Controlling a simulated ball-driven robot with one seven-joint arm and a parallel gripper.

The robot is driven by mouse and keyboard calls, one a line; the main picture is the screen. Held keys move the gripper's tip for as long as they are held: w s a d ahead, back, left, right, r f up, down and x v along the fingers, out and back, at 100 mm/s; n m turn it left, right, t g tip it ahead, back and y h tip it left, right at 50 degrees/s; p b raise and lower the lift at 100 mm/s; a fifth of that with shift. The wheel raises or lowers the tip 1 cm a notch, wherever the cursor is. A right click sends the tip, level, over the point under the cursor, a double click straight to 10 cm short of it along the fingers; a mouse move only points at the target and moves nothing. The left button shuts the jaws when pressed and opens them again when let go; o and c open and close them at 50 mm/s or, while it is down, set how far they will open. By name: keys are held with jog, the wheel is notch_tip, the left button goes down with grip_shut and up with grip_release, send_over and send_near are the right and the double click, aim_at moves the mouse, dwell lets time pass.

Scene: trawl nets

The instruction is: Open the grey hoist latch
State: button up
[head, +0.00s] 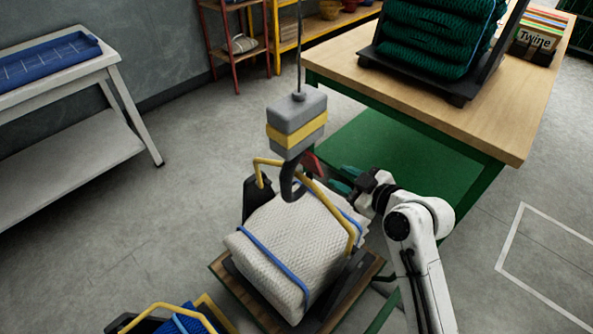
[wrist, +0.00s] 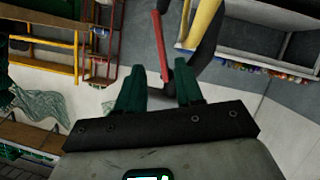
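The grey hoist block (head: 296,117) with a yellow band hangs on a cable in the head view. Its dark hook (head: 290,182) hangs below, by the yellow handle of a white net bale (head: 290,240). A red latch (head: 313,162) sits at the hook's right side. It also shows in the wrist view as a red bar (wrist: 161,48), its lower tip between the fingers in the picture. My gripper (head: 340,179) is to the right of the hook and latch. Its green fingers are apart and empty in the wrist view (wrist: 161,72). Contact with the latch cannot be told.
The bale rests on a wooden-edged stand (head: 242,300). A workbench (head: 400,110) with a rack of green nets stands behind and right of my arm. A blue bundle (head: 180,322) with a yellow handle is at the bottom.

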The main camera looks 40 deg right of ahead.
aim_at(319, 168)
jog(key=x, duration=1)
jog(key=shift+s, duration=0.1)
grip_shut()
dwell(0.3)
